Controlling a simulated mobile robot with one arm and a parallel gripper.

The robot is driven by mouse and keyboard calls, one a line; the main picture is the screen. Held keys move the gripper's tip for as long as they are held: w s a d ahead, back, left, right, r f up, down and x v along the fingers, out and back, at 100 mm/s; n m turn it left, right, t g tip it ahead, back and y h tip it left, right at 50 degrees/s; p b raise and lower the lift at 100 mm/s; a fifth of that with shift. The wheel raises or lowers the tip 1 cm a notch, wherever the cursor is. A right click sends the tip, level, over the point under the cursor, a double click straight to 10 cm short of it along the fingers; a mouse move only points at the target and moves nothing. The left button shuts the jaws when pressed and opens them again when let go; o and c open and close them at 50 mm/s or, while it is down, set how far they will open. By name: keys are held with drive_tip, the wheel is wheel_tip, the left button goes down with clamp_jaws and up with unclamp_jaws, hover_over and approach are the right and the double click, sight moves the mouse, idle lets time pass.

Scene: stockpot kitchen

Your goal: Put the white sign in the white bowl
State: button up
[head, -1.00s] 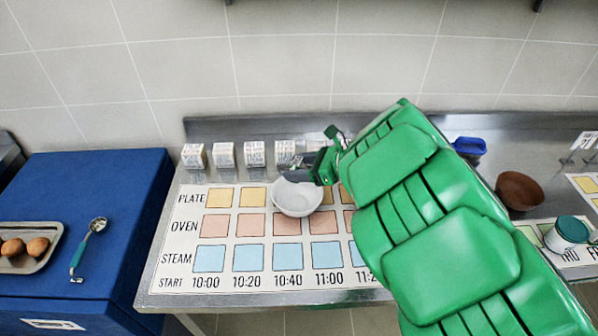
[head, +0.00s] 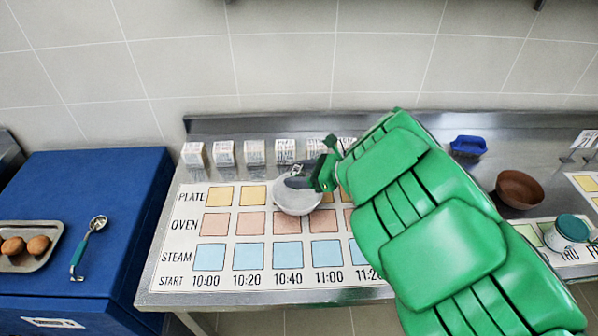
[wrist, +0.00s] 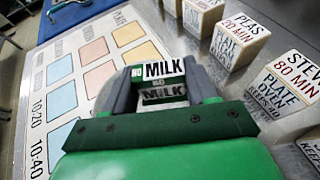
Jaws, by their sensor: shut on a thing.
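The white bowl (head: 297,203) stands on the printed mat toward the back, and part of it shows behind my gripper in the wrist view (wrist: 97,77). My gripper (head: 294,181) is over the bowl's back part, pointing left in the head view. In the wrist view my gripper (wrist: 160,92) is shut on the white sign (wrist: 163,72), a small block with a green band and the words "NO MILK". The sign is mostly hidden in the head view. I cannot tell whether it touches the bowl.
Several white printed cubes (head: 225,152) stand in a row behind the mat (head: 222,285). To the right are a brown bowl (head: 519,190), a blue container (head: 468,146) and a teal-lidded jar (head: 568,232). A tray of eggs (head: 45,258) and a scoop (head: 88,246) lie at left.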

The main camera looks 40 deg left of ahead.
drive_tip(key=o, duration=1.1)
drive_tip(key=shift+c, duration=0.2)
drive_tip(key=shift+r, duration=0.6)
drive_tip(key=v, duration=1.2)
